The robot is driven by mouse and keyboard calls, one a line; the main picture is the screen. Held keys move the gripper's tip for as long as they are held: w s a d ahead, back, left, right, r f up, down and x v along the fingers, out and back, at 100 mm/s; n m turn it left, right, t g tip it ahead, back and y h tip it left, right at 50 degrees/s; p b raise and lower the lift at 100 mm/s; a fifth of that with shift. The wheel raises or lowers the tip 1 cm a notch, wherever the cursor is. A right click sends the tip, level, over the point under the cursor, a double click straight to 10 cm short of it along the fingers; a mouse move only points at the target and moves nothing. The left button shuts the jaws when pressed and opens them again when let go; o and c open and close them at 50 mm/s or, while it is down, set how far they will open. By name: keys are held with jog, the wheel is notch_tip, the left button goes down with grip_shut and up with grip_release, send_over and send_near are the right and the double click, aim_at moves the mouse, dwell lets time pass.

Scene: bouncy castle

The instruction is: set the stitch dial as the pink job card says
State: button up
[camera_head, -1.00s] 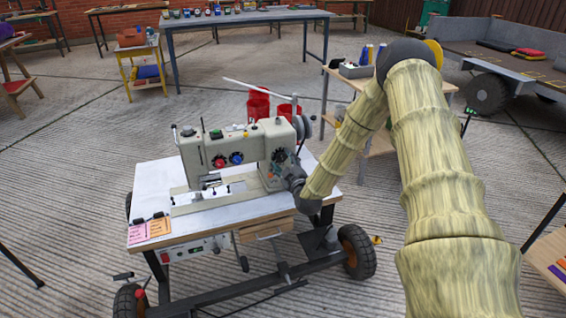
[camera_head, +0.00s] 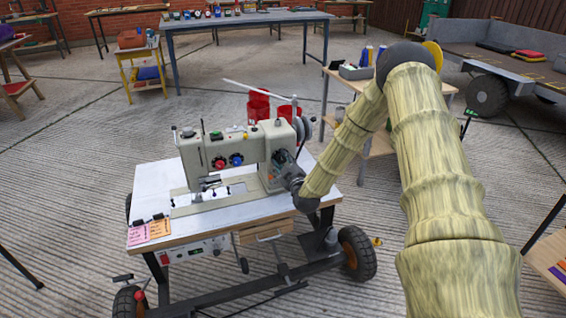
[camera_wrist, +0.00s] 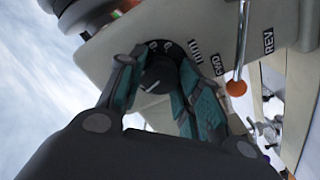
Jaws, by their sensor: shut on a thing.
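The cream sewing machine (camera_head: 240,158) stands on a white-topped wheeled table. My gripper (camera_head: 279,161) is at the right end of its front. In the wrist view my gripper (camera_wrist: 162,82) has its teal-padded fingers closed around a black round dial (camera_wrist: 158,76) with a pale pointer line. Small marks and digits ring the dial, partly hidden by the fingers and too small to read surely. The pink job card (camera_head: 138,234) lies at the table's front left corner; its writing is not legible. An orange card (camera_head: 160,228) lies beside it.
A red knob (camera_head: 220,163) and a blue knob (camera_head: 236,159) sit left on the machine's front. An orange-tipped lever (camera_wrist: 237,88) and a REV label (camera_wrist: 268,40) are close to my fingers.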

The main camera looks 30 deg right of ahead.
jog(key=shift+m, duration=0.3)
jog(key=m, duration=0.3)
jog(key=shift+p, duration=0.3)
jog(key=m, duration=0.3)
jog(key=shift+m, duration=0.3)
jog(key=m, duration=0.6)
jog(key=m+b, duration=0.1)
jog(key=m, duration=0.4)
jog(key=shift+d+f+m+b, duration=0.1)
jog(key=shift+f+m+b, duration=0.05)
jog(key=shift+m+b, duration=0.25)
jog(key=m+b, duration=0.2)
jog(key=m, duration=0.2)
jog(key=shift+m, duration=0.3)
